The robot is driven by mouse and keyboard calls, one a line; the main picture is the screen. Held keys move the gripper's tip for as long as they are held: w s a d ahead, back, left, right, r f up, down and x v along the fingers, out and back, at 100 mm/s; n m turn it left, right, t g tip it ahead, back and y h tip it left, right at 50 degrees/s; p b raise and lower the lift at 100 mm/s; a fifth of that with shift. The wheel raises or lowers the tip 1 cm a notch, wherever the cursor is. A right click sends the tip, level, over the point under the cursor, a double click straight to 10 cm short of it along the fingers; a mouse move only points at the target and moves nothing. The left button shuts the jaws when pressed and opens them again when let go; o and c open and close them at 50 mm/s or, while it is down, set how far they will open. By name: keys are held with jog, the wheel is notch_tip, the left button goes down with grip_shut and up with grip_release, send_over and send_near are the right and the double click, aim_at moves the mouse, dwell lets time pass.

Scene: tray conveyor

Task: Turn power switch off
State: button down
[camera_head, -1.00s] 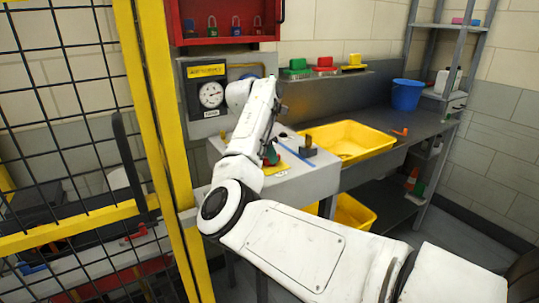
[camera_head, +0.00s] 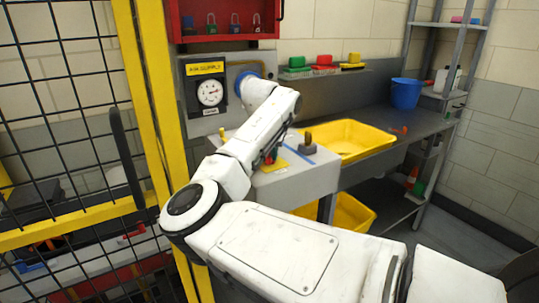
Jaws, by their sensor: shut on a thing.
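No power switch that I can identify shows in the head view. A grey wall panel (camera_head: 220,62) carries a black plate with a round white gauge (camera_head: 210,92) and a yellow label above it. My arm reaches up to this panel just right of the gauge. A blue ring (camera_head: 241,78) shows at the far end of the arm, close to the panel. My gripper's fingers are hidden behind the wrist, so what they touch does not show.
A yellow mesh guard (camera_head: 155,90) stands close on the left. A red cabinet with padlocks (camera_head: 224,22) hangs above the panel. A pale block with small tools (camera_head: 315,180), a yellow tray (camera_head: 384,141) and a blue bucket (camera_head: 406,94) are to the right.

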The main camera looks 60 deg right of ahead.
jog(key=n+b, duration=0.1)
jog(key=n+t+b, duration=0.1)
jog(key=n, duration=0.1)
jog(key=n+t+y+b, duration=0.1)
jog(key=n, duration=0.1)
jog(key=shift+s+f, duration=0.2)
jog(key=shift+f, duration=0.2)
jog(key=shift+d+r+n+t+y+b, duration=0.1)
jog(key=shift+n+t+y+b, duration=0.2)
jog(key=shift+n+b, duration=0.7)
jog(key=shift+r+n+t+y+b, duration=0.15)
jog(key=shift+n+y+b, duration=0.35)
jog(key=shift+n, duration=0.8)
jog(key=shift+f, duration=0.1)
jog(key=c, duration=1.1)
grip_release()
jog(key=shift+v, duration=5.5)
jog(key=shift+f, duration=0.1)
